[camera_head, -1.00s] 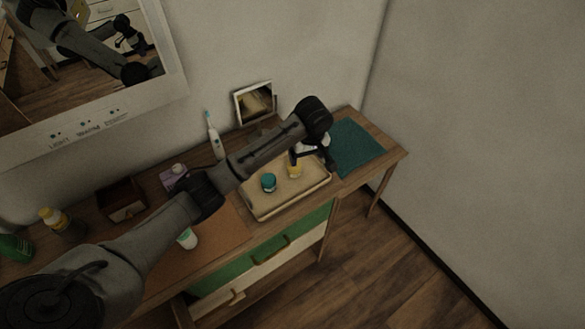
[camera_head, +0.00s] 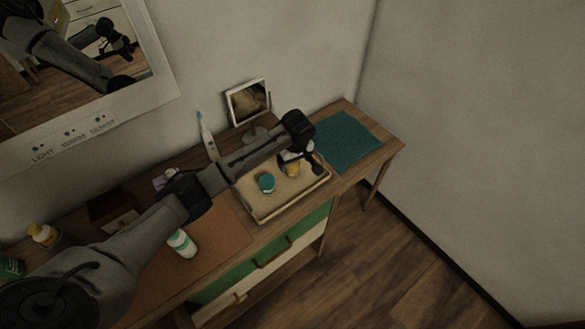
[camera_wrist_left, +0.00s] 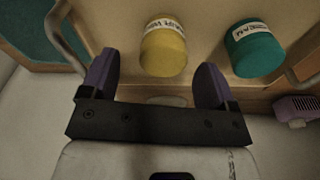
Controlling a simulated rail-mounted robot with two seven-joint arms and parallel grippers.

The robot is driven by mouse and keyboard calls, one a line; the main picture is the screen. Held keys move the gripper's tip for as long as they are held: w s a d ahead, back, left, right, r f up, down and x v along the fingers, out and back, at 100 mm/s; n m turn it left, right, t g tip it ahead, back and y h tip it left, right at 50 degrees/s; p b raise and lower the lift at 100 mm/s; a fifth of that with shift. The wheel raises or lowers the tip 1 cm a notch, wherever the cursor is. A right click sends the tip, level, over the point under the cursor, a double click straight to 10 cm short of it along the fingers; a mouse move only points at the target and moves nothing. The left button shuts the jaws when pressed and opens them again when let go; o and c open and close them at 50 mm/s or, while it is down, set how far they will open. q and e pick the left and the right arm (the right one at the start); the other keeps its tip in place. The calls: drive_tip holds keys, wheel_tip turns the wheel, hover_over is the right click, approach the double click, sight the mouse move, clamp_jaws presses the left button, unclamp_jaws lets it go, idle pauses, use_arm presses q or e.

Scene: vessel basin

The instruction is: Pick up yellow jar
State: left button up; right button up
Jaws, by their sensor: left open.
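The yellow jar (camera_head: 292,169) stands in a shallow wooden tray (camera_head: 287,211) on the dresser, partly hidden by my left gripper. In the left wrist view the yellow jar (camera_wrist_left: 163,50) has a pale label and lies just beyond and between the two fingers. My left gripper (camera_head: 301,164) is open and empty, and its spread purple fingers show in the left wrist view (camera_wrist_left: 156,80). The teal jar (camera_head: 266,183) stands beside the yellow one in the tray and also shows in the left wrist view (camera_wrist_left: 254,48). My right gripper is not in view.
A teal mat (camera_head: 347,137) lies right of the tray. A small framed mirror (camera_head: 247,102) and a toothbrush (camera_head: 206,134) stand behind it. A white-and-green bottle (camera_head: 182,243) stands on a brown mat to the left. A yellow-capped bottle (camera_head: 43,235) is at far left.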

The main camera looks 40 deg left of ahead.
sight(292, 164)
use_arm(q)
drive_tip(key=shift+s+a+f, duration=0.1)
drive_tip(key=shift+a+f, duration=0.1)
drive_tip(key=shift+f, duration=1)
drive_tip(key=shift+a+f, duration=0.15)
drive_tip(key=shift+f, duration=1)
drive_tip(key=c, duration=1)
